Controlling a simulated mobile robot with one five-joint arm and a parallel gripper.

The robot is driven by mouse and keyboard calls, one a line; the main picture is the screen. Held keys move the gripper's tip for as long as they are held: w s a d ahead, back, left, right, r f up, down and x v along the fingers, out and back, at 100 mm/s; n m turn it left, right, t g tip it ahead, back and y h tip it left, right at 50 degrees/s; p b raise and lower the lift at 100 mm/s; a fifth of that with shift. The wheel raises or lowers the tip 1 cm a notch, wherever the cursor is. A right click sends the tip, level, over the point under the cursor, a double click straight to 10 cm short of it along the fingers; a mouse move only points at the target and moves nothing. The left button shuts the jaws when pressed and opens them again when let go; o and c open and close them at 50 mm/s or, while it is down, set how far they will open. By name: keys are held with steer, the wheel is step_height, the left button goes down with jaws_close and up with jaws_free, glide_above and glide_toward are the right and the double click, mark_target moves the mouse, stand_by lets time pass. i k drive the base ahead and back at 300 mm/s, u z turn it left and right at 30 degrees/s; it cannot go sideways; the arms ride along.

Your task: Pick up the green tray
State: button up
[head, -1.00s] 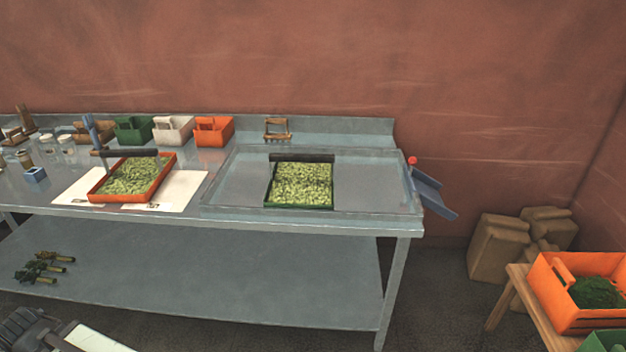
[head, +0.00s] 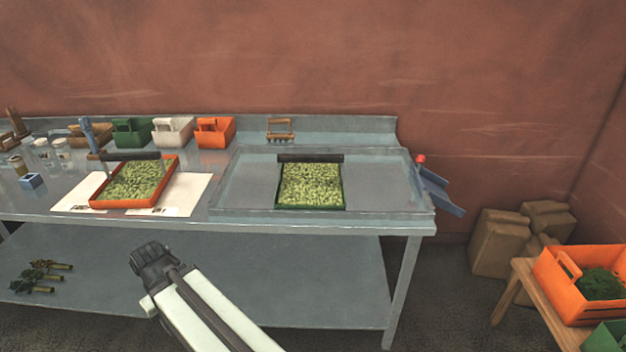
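The green tray (head: 311,208) sits in the shallow clear-walled basin (head: 240,190) on the right part of the metal table. It is filled with pale green pieces, and a dark bar runs along its back edge. My gripper (head: 150,258) is in front of the table, low and to the left of the green tray, well apart from it. It is dark and seen from behind, so its fingers cannot be made out.
An orange tray (head: 165,184) of green pieces lies on white sheets to the left. Green (head: 131,132), white (head: 173,131) and orange (head: 215,132) bins line the back. A blue chute (head: 440,192) is at the right end. A wooden stand (head: 513,290) holds an orange crate (head: 570,296).

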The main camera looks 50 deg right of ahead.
mark_target(306, 181)
steer(key=z, duration=0.1)
steer(key=i, duration=1)
steer(key=u, duration=0.1)
